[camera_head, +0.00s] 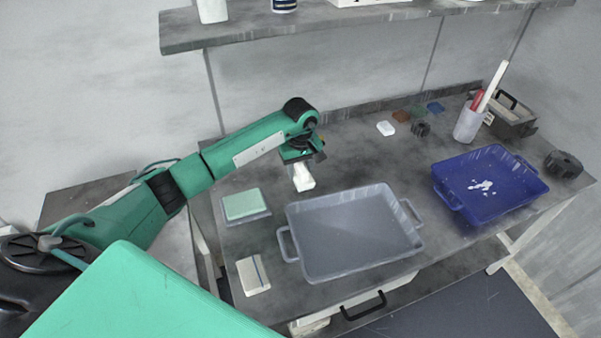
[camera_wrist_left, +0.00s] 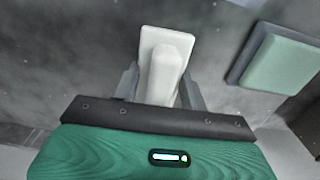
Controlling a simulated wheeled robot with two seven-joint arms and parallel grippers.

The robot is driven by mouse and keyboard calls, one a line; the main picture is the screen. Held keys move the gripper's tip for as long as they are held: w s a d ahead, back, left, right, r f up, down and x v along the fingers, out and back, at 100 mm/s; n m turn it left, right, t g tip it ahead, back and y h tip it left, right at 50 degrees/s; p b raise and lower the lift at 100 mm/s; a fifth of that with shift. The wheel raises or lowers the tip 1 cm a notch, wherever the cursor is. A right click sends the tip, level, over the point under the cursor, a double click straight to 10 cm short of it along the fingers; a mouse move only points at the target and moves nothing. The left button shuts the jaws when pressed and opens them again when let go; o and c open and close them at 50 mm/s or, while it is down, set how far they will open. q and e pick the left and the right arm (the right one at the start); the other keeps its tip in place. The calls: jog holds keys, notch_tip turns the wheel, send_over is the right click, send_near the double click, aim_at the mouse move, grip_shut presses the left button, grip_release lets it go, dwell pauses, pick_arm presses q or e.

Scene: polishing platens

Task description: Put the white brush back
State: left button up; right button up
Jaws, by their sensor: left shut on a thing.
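My left gripper (camera_head: 302,166) is shut on the white brush (camera_head: 303,180), between the back of the table and the grey tray. In the left wrist view the white brush (camera_wrist_left: 163,62) sits between the two fingers of my left gripper (camera_wrist_left: 160,88), its raised handle gripped and its flat base showing beyond. Whether the brush touches the table is hard to tell. My right gripper does not show.
A grey tray (camera_head: 412,246) lies just in front of the brush, with a green pad (camera_head: 241,203) to the left and a cream block (camera_head: 252,274) nearer. A blue tray (camera_head: 447,198), a cup (camera_head: 467,126), a toolbox (camera_head: 516,121) and a small white block (camera_head: 386,128) are to the right. A shelf (camera_head: 240,30) hangs above.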

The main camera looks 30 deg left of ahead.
aim_at(301, 164)
pick_arm(q)
jog(key=shift+f, duration=1)
jog(key=shift+w, duration=0.1)
jog(key=shift+f, duration=0.2)
jog(key=o, duration=0.8)
jog(key=shift+c, duration=0.2)
jog(key=shift+o, duration=1.4)
jog(key=shift+r, duration=0.5)
notch_tip(301, 164, up, 3)
jog(key=shift+r+b, duration=0.15)
jog(key=shift+b, duration=0.25)
notch_tip(301, 164, up, 7)
jog(key=shift+r+b, duration=0.15)
jog(key=shift+b, duration=0.45)
jog(key=shift+r, duration=0.35)
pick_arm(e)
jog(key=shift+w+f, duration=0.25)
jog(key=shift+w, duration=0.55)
